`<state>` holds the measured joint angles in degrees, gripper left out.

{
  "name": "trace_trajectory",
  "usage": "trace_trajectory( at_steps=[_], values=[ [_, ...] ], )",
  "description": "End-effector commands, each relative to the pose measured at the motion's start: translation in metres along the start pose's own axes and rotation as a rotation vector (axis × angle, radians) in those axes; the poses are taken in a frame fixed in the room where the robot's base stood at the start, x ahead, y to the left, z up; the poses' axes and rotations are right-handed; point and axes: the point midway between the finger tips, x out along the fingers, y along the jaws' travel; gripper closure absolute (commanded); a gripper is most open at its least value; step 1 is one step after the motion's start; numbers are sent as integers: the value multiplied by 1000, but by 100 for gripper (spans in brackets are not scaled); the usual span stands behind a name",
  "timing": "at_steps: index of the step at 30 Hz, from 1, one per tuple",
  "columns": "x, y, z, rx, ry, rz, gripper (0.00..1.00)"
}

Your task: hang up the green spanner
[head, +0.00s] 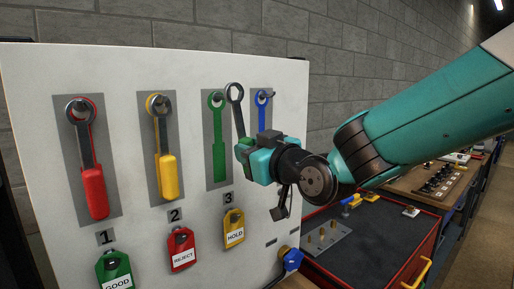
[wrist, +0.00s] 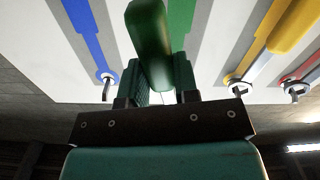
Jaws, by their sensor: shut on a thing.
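The green spanner, with a dark metal ring (head: 235,93) and shaft, is upright in my gripper (head: 246,150), which is shut on its green handle. In the wrist view the green handle (wrist: 150,40) sticks up between the fingers of my gripper (wrist: 160,85). The ring is in front of the white board, between the green painted outline (head: 218,150) above tag 3 and the blue outline (head: 262,112) to its right. The green outline has a peg (head: 217,98) at its top and no spanner on it. I cannot tell the gap between ring and board.
A red spanner (head: 93,185) and a yellow spanner (head: 168,175) hang on the board (head: 140,70) to the left. Red, green and yellow tags hang below. A blue knob (head: 292,259) is at the lower right. A red-edged bench (head: 375,240) stands beyond.

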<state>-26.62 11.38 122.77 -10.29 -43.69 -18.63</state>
Motion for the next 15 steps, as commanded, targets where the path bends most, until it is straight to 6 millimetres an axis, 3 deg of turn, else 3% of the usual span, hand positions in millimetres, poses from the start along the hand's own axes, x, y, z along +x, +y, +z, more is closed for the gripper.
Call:
trace_trajectory(
  at_steps=[15],
  values=[
    [35, -1, 6, 1, 2, 0, 99]
  ],
)
